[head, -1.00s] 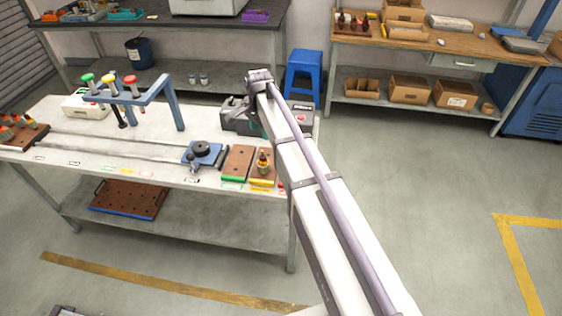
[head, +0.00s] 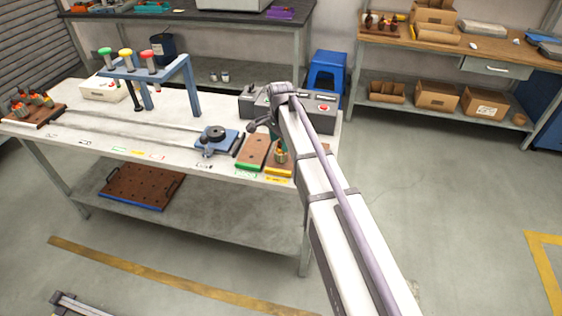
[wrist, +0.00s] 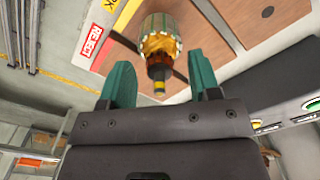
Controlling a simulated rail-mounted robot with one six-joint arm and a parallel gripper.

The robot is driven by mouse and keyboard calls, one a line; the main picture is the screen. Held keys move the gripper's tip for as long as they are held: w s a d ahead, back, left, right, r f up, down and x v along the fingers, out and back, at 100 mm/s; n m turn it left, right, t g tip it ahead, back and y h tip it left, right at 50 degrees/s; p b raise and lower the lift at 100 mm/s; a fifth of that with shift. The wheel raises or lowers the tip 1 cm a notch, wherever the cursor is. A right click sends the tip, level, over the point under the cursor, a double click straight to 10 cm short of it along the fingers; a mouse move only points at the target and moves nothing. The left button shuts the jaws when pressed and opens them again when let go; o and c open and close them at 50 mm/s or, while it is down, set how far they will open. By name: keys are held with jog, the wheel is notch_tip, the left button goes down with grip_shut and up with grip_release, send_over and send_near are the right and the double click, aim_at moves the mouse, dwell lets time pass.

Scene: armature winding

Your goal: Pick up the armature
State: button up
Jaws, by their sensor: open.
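The armature (head: 281,156) stands on a brown board with a yellow front edge (head: 279,173), at the right end of the white table. It is partly hidden by my arm in the head view. In the wrist view the armature (wrist: 160,45) shows a green and cream ribbed body, copper-coloured winding and a dark shaft end with a yellow band. My gripper (wrist: 161,80) is open, its two green fingers on either side of the shaft-end line. The armature's body appears just beyond the fingertips, and I cannot tell whether they touch it. In the head view my gripper (head: 272,129) is close above the armature.
A green-edged brown board (head: 253,152) lies left of the armature, with a blue fixture (head: 216,140) beyond it. A grey control box (head: 318,104) stands behind. A red REJECT label (wrist: 92,42) is near the table edge. Another board (head: 33,112) holds several parts at far left.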

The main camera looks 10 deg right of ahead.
jog(key=shift+r, duration=0.15)
jog(key=shift+c, duration=0.2)
grip_shut()
dwell(0.3)
